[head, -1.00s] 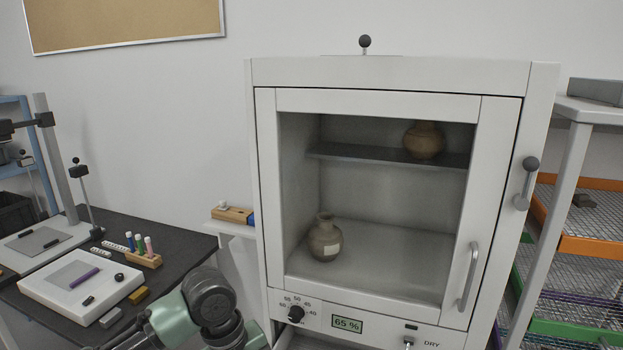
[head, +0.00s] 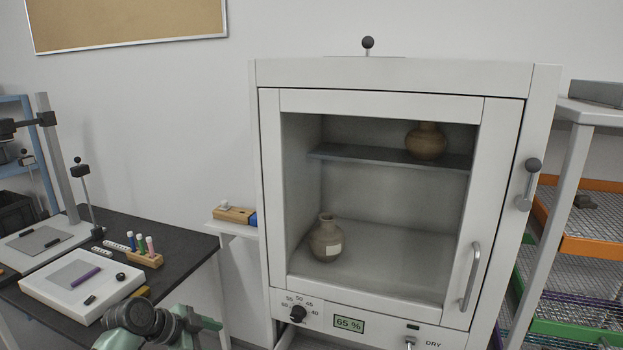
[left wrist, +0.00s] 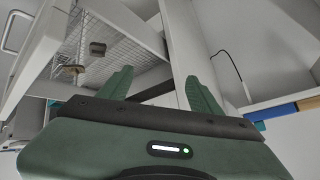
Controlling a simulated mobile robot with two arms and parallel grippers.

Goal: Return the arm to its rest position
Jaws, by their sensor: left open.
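My left arm shows low in the head view, a green and grey link at the bottom edge left of the cabinet; its fingertips cannot be made out there. In the left wrist view my left gripper (left wrist: 158,88) is open, its two green fingers apart with nothing between them. Beyond the fingers are a pale post and a wire mesh rack (left wrist: 122,62). My right gripper is in neither view.
A white cabinet (head: 400,75) with a closed glazed door holds two jars, one (head: 427,141) on the shelf and one (head: 326,238) on the floor. A dark table (head: 185,255) with a white board (head: 50,290) stands left. Mesh racks (head: 590,245) stand right.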

